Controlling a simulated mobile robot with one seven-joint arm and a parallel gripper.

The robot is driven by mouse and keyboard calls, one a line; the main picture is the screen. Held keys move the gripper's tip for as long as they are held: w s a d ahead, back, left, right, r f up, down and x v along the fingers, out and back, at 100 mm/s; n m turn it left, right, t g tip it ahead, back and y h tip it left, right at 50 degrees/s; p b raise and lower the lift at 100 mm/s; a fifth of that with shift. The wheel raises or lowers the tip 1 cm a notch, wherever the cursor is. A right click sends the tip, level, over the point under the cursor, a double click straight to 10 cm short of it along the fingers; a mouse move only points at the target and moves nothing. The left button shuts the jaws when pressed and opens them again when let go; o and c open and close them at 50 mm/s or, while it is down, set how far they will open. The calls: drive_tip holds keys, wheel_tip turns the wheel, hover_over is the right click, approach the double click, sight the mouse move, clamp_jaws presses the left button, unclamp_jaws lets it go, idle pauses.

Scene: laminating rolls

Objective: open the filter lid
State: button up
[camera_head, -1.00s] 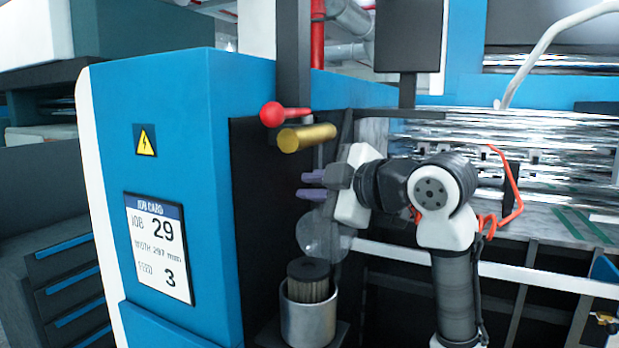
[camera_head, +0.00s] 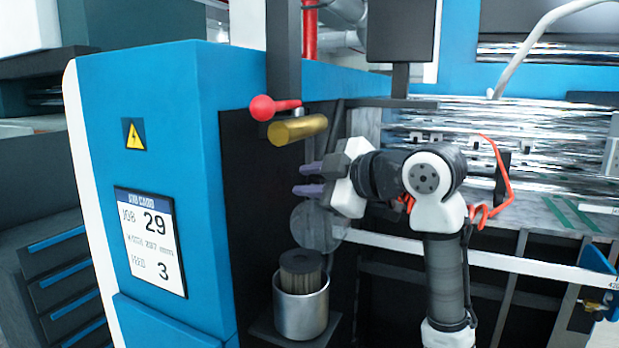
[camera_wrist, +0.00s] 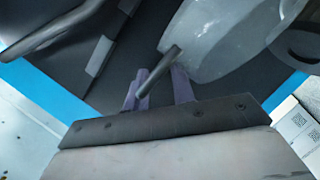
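The filter housing (camera_head: 302,314) is a grey metal cup with a dark-topped pleated filter (camera_head: 300,268) standing in it. The filter lid (camera_head: 318,226) is a round grey disc, standing upright behind the cup, clear of the cup's mouth. My gripper (camera_head: 308,180) is just above the lid, its two purple fingers pointing left and apart. In the wrist view the lid (camera_wrist: 225,40) is at the upper right, with a grey rod-like handle (camera_wrist: 160,72) reaching toward my fingers (camera_wrist: 162,92). The handle overlaps the left finger in the picture; whether they touch I cannot tell.
A red ball-ended lever (camera_head: 262,107) and a brass cylinder (camera_head: 297,130) are above and left of my gripper. The blue cabinet (camera_head: 200,90) with a job card (camera_head: 150,240) stands at left. Shiny rollers (camera_head: 540,140) and a white rail (camera_head: 500,262) are at right.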

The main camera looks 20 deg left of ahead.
drive_tip(key=shift+d+f, duration=0.1)
drive_tip(key=shift+f, duration=0.1)
drive_tip(key=b+v, duration=0.4)
drive_tip(key=v, duration=0.9)
drive_tip(key=shift+s+d+r, duration=0.2)
drive_tip(key=shift+d+r, duration=0.05)
drive_tip(key=shift+d, duration=0.05)
